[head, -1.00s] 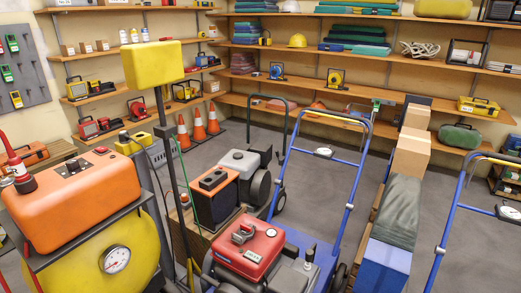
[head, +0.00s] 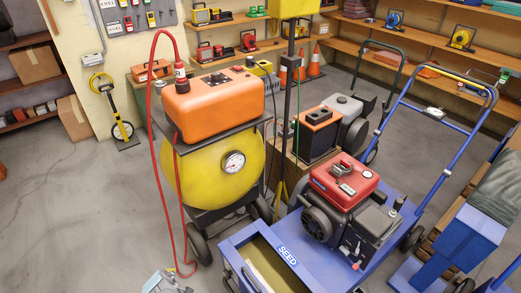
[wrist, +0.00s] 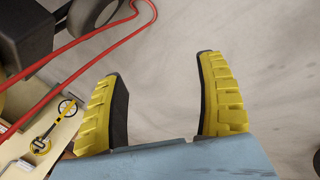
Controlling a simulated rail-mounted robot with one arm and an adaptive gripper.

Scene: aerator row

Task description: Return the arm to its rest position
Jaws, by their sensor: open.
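My gripper (wrist: 163,100) shows in the wrist view with its two yellow, black-lined fingers spread apart. It is open, with nothing between the fingers but the grey floor behind. In the head view a light-blue part of my arm (head: 165,284) shows at the bottom edge, left of the blue seeder. The fingers cannot be made out there. A red hose (wrist: 82,40) passes left of the fingers in the wrist view, beside a black wheel.
An orange-topped machine with a yellow drum (head: 190,180) stands close by, its red hose (head: 155,150) hanging to the floor. A blue seeder (head: 300,255) with a red engine (head: 343,185) stands to the right. The floor (head: 70,200) at left is clear. A measuring wheel (head: 122,130) leans at the wall.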

